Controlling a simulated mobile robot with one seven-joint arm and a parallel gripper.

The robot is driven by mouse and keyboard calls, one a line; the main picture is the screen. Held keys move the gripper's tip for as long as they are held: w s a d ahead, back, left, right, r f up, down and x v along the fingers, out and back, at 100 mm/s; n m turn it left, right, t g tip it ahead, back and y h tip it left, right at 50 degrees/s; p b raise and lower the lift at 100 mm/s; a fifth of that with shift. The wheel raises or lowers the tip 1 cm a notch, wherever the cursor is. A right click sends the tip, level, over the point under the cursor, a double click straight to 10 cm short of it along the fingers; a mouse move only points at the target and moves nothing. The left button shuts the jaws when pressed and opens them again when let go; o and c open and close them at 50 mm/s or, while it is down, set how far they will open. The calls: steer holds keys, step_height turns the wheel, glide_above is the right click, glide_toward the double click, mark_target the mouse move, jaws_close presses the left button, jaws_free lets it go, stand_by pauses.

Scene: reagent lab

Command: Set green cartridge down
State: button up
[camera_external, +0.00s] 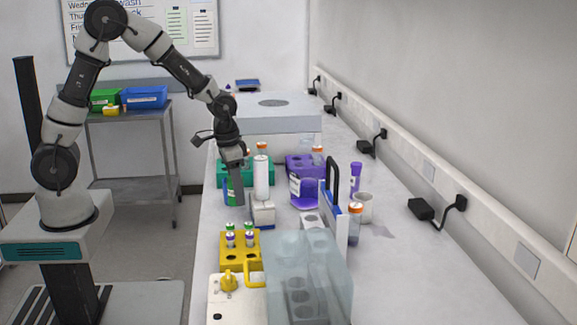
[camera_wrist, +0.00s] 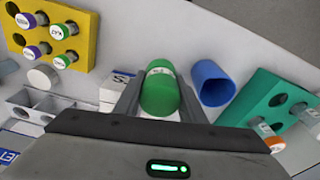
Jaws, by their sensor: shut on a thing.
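My gripper (camera_wrist: 160,98) is shut on the green cartridge (camera_wrist: 160,90), whose rounded green end faces the wrist camera. The cartridge has a pale label band near its far end. In the external view, my gripper (camera_external: 237,190) points down at the left side of the bench, and the cartridge (camera_external: 231,189) is partly hidden by the fingers. An open, hollow blue cup (camera_wrist: 213,82) is just right of the cartridge in the wrist view, apart from it. I cannot tell whether the cartridge touches the bench.
A teal rack with tubes (camera_wrist: 250,100) stands close by. A yellow tube rack (camera_external: 227,249), a white cylinder (camera_external: 261,178), a purple rack (camera_external: 300,162) and a translucent pale-blue box (camera_external: 325,265) crowd the bench.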

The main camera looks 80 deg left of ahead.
steer(key=shift+f, duration=2.1)
steer(key=shift+f, duration=0.1)
steer(key=o, duration=1.1)
steer(key=r, duration=0.4)
steer(key=s+r, duration=0.1)
steer(key=r, duration=0.7)
steer(key=shift+s+d+r+p, duration=0.2)
steer(key=shift+s+p, duration=0.05)
steer(key=shift+p, duration=0.15)
steer(key=s+d+r+m+t, duration=0.1)
steer(key=s+d+r, duration=0.5)
steer(key=r, duration=0.2)
steer(key=shift+s+r+t, duration=0.35)
steer(key=shift+r+t, duration=0.05)
steer(key=s+d+r, duration=0.1)
steer(key=s, duration=0.2)
steer(key=s+d+r+t, duration=0.1)
steer(key=s+d, duration=0.1)
steer(key=s, duration=0.2)
steer(key=s+d+r+m+t, duration=0.1)
steer(key=s+d, duration=0.1)
steer(key=s, duration=0.1)
steer(key=shift+s+r, duration=0.3)
steer(key=shift+r, duration=0.1)
steer(key=shift+c, duration=0.6)
steer(key=shift+s+d, duration=0.1)
steer(key=shift+s, duration=0.2)
steer(key=shift+c, duration=1.2)
